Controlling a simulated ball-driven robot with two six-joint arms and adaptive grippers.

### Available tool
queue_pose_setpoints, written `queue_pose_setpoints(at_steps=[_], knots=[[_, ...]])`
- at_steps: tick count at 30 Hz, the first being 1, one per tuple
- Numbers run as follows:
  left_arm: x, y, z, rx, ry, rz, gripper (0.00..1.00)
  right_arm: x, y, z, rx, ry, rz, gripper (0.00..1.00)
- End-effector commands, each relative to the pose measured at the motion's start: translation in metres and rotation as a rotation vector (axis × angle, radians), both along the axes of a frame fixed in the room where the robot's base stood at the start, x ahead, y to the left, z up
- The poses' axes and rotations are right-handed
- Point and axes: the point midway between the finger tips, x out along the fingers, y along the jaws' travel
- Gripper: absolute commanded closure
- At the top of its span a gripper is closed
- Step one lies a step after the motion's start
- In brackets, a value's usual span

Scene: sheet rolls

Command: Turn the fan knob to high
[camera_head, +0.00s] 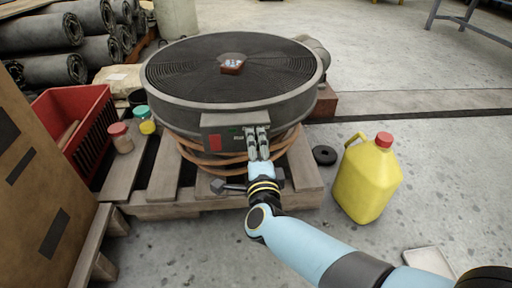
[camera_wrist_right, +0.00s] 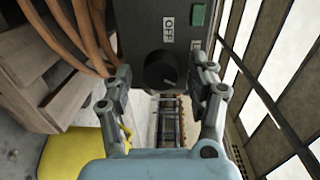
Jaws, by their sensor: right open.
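The large round fan (camera_head: 180,72) lies face up on a wooden pallet, with a grey control box (camera_head: 210,136) on its near side. My right gripper (camera_head: 257,135) is at the box and hides the knob in the head view. Its open fingers (camera_wrist_right: 163,85) stand either side of the knob, apparently not touching it.
Orange hose (camera_head: 190,155) loops under the fan. A yellow jug (camera_head: 366,182) stands right of the pallet (camera_head: 150,208), near a black ring (camera_head: 325,155). A red crate (camera_head: 75,125), small jars and a cardboard box (camera_head: 40,190) stand left. The floor at right is mostly clear.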

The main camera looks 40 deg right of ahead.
Motion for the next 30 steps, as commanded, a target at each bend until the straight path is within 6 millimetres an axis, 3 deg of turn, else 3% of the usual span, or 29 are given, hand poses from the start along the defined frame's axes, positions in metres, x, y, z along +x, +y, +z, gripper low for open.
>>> queue_pose_setpoints(at_steps=[7,13,15,16,21,23,30], knots=[[-0.001,0.000,0.000,-0.001,0.002,0.002,0.60,0.000,0.000,0.012,0.000,-0.004,-0.002,0.42],[0.000,0.000,0.000,-0.001,0.000,0.001,0.60,0.000,0.000,0.049,0.000,-0.008,-0.003,0.41],[0.000,0.000,0.001,0.000,0.000,0.001,0.60,0.001,0.000,0.064,-0.001,-0.010,-0.004,0.26],[0.000,0.000,0.001,0.000,-0.001,0.001,0.60,0.001,-0.001,0.071,-0.001,-0.010,-0.004,0.25],[0.000,0.000,0.001,0.000,-0.002,0.000,0.60,0.003,-0.001,0.098,-0.005,-0.013,-0.004,0.26],[0.000,0.000,0.001,0.000,-0.002,0.000,0.60,0.003,-0.001,0.102,-0.005,-0.012,-0.003,0.42],[0.000,0.000,0.001,0.000,-0.001,0.000,0.60,0.001,0.000,0.102,-0.003,-0.004,-0.001,0.42]])
